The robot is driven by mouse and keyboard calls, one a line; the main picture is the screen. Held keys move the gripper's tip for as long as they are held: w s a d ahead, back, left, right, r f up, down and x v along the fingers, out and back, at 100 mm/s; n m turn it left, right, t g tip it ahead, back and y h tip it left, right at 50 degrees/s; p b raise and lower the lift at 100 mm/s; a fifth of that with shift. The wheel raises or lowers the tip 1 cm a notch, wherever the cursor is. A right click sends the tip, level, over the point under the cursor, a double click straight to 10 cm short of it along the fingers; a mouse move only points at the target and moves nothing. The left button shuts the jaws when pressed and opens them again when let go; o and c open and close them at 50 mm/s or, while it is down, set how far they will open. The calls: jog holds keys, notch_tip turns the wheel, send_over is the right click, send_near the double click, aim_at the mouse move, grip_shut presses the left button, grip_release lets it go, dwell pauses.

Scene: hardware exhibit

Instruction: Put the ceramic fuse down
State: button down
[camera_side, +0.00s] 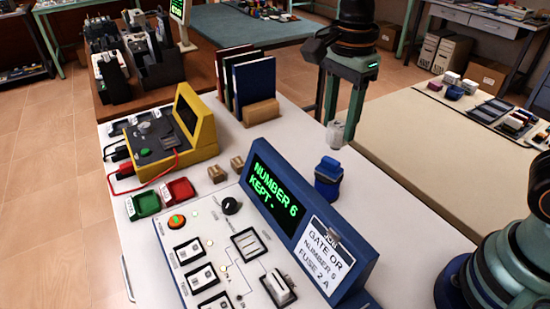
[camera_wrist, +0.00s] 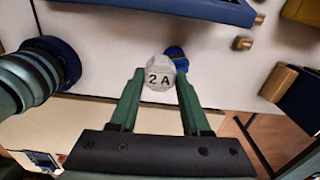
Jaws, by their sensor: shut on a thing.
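The ceramic fuse (camera_wrist: 159,74) is a white faceted piece marked "2 A" in the wrist view. My gripper (camera_wrist: 160,80) is shut on it, with one green finger on either side. In the side view the fuse (camera_side: 336,134) hangs between the fingertips of my gripper (camera_side: 341,125), in the air above the white bench. A small blue block (camera_side: 328,182) stands on the bench below and slightly left of the fuse. In the wrist view the fuse partly hides this blue block (camera_wrist: 176,53).
A blue-framed control panel (camera_side: 315,230) reads "NUMBER 6 KEPT"; its card reads "GATE OR NUMBER 6 FUSE 2 A". A yellow tester (camera_side: 200,135), red tray (camera_side: 178,190), green tray (camera_side: 143,204) and upright books (camera_side: 254,85) stand left. Bare bench (camera_side: 300,128) lies between books and blue block.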

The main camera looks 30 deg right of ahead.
jog(key=shift+w+d+f+n, duration=0.1)
jog(key=shift+d+n, duration=0.3)
jog(key=shift+n, duration=0.1)
jog(key=d+f+n, duration=0.4)
jog(key=d+n, duration=0.6)
jog(key=n, duration=0.7)
jog(key=a+r, duration=0.1)
jog(key=a, duration=0.2)
jog(key=a+r, duration=0.2)
jog(key=a, duration=0.2)
jog(key=a+r, duration=0.1)
jog(key=a, duration=0.2)
jog(key=shift+a+r, duration=0.2)
jog(key=shift+a, duration=0.05)
jog(key=shift+a+f, duration=0.15)
jog(key=shift+a, duration=0.1)
notch_tip(320, 180, down, 19)
jog(key=shift+f, duration=0.2)
